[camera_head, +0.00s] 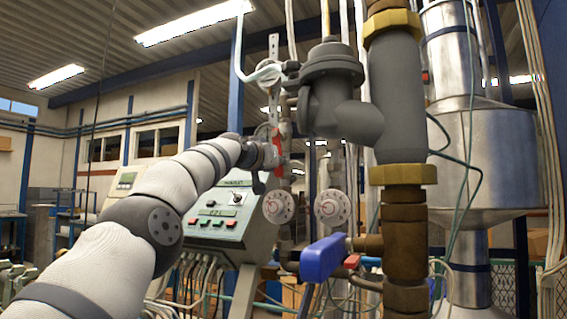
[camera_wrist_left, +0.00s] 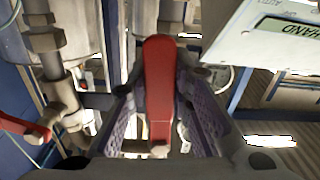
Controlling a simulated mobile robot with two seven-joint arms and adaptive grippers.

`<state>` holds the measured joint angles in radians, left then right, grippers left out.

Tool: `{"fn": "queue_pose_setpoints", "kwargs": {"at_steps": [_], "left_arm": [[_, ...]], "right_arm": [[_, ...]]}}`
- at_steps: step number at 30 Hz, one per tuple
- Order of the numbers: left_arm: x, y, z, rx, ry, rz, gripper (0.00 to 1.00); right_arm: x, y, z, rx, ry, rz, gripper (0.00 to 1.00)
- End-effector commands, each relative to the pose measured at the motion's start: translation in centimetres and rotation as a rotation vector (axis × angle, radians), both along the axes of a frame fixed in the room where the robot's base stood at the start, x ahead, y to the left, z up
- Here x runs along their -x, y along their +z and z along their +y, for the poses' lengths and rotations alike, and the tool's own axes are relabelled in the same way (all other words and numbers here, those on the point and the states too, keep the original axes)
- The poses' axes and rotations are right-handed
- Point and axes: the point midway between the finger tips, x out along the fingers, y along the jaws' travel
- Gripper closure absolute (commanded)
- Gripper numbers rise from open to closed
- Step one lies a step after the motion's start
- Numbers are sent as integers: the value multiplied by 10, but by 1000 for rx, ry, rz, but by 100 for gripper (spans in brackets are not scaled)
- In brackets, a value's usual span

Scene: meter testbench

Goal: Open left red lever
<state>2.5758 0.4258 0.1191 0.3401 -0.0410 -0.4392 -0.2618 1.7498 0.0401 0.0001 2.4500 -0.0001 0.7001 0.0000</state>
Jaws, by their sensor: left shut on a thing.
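The left red lever (camera_head: 277,143) stands roughly upright on the piping behind the control box in the head view. In the left wrist view the red lever (camera_wrist_left: 159,80) runs up the middle, between the two purple-padded fingers. My left gripper (camera_head: 274,156) is at the lever, and its jaws are shut on it; the fingers (camera_wrist_left: 160,115) flank the lever on both sides. The exact contact points are hard to see. A second red lever (camera_wrist_left: 20,125) shows at the left edge of the wrist view. My right gripper is not in view.
A large grey valve body with brass pipe (camera_head: 402,200) stands right of my left arm. A blue handle (camera_head: 322,258) sticks out low in front. The green-grey control box (camera_head: 228,225) and two round dials (camera_head: 278,207) are close below my gripper.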

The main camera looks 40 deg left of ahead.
Motion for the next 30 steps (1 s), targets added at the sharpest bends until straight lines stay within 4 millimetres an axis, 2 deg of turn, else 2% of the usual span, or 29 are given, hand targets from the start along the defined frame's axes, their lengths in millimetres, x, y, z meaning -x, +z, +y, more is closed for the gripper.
{"fn": "queue_pose_setpoints", "kwargs": {"at_steps": [9,24,25,27,30], "left_arm": [[1,2,3,-90,3,17,100],[2,2,4,-107,5,20,100],[2,2,4,-108,5,20,76],[2,2,3,-107,4,21,60],[1,1,3,-105,3,21,59]], "right_arm": [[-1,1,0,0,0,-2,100],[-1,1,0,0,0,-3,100],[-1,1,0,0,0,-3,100],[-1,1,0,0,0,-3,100],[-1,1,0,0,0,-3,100]]}}
